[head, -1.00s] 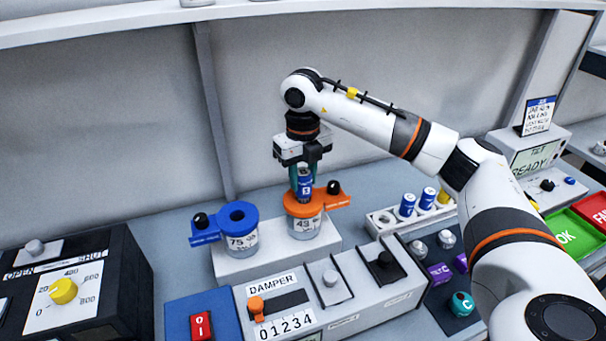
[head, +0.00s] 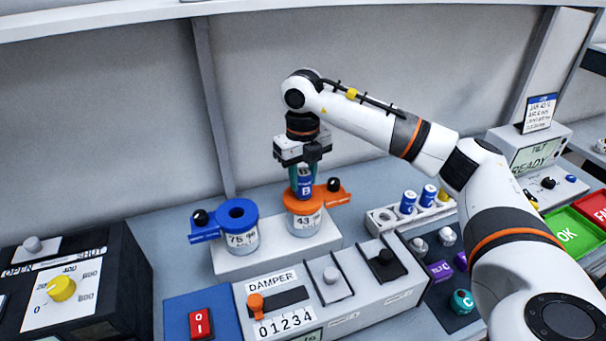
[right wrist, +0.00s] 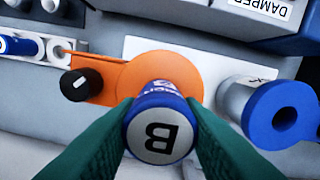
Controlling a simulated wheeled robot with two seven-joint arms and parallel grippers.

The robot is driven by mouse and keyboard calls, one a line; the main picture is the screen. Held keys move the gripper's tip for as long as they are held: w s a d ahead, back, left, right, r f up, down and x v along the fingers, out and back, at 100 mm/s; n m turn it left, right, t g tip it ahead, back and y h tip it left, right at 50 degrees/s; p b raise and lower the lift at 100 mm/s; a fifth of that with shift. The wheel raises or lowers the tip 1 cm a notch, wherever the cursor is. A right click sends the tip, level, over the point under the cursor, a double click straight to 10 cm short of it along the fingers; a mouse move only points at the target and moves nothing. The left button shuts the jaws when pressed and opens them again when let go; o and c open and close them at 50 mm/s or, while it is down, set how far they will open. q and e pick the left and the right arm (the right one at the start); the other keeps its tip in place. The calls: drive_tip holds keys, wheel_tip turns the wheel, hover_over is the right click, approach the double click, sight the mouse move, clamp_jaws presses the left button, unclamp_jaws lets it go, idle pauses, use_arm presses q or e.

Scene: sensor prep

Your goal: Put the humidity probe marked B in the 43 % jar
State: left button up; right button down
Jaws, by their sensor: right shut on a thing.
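The 43 % jar (head: 305,224) has an orange lid (head: 300,206) with a side arm and a black knob. It stands on a white block beside the 75 % jar (head: 241,239), which has a blue lid. My right gripper (head: 303,184) is shut on a blue probe (head: 305,181), held upright above the orange lid. In the right wrist view the probe's grey end (right wrist: 160,138) shows the letter B between the green fingers. The probe's lower end is at or just over the orange lid; its hole is hidden, so I cannot tell if it is inside. My left gripper is not in view.
A white rack (head: 385,219) with blue probes and a yellow one stands to the right. The damper panel (head: 330,290) lies in front of the jars. A black dial box (head: 75,285) is at the left. A wall rises behind.

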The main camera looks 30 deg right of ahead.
drive_tip(key=shift+f, duration=0.25)
idle(0.4)
drive_tip(key=c, duration=0.9)
unclamp_jaws()
drive_tip(key=shift+o, duration=0.5)
drive_tip(key=shift+o, duration=0.7)
drive_tip(key=shift+r, duration=0.1)
drive_tip(key=shift+r+p, duration=2.7)
drive_tip(key=shift+r, duration=1.3)
drive_tip(key=shift+f, duration=0.15)
